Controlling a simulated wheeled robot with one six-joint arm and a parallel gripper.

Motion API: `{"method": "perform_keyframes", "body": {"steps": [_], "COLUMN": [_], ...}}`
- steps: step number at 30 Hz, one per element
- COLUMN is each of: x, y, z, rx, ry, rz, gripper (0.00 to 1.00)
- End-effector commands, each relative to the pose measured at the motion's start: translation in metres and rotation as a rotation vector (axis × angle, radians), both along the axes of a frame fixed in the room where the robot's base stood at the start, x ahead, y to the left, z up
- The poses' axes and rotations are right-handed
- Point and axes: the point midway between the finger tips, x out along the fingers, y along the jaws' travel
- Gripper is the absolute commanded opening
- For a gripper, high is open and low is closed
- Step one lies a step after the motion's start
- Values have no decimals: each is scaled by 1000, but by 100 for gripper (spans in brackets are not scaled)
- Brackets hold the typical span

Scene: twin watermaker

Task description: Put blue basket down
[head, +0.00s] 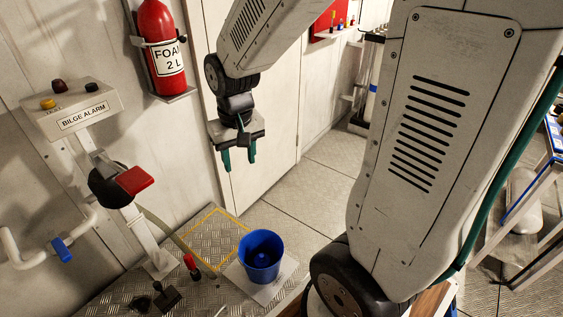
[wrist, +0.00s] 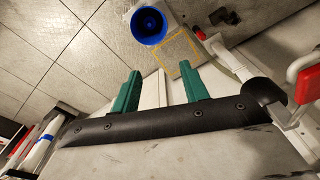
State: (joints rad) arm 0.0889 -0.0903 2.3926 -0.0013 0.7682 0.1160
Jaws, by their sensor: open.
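The blue basket (head: 262,257) stands upright on a pale square plate (head: 285,285) on the metal bench top. It also shows in the wrist view (wrist: 149,26) at the top, seen from above, with its inside dark. My gripper (head: 239,160) hangs above and behind the basket in the head view, clear of it. Its two green fingers are apart with nothing between them, as the wrist view (wrist: 158,92) also shows.
A yellow outlined rectangle (head: 213,236) lies behind the basket. A red-topped item (head: 191,265) and small dark parts (head: 166,297) are left of it. The bilge alarm post (head: 137,225) and a fire extinguisher (head: 160,48) stand at left. Open floor (head: 310,190) lies beyond.

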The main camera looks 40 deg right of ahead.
Motion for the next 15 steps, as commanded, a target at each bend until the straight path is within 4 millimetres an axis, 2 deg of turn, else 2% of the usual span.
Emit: {"method": "perform_keyframes", "body": {"steps": [1,6,12,15], "x": [-15,-72,-138,-160], "y": [5,18,28,30], "z": [20,67,98,105], "rx": [-3,-7,-12,-14], "ry": [-15,-30,-42,-43], "rz": [21,88,159,183], "gripper": [45,45,45,45]}}
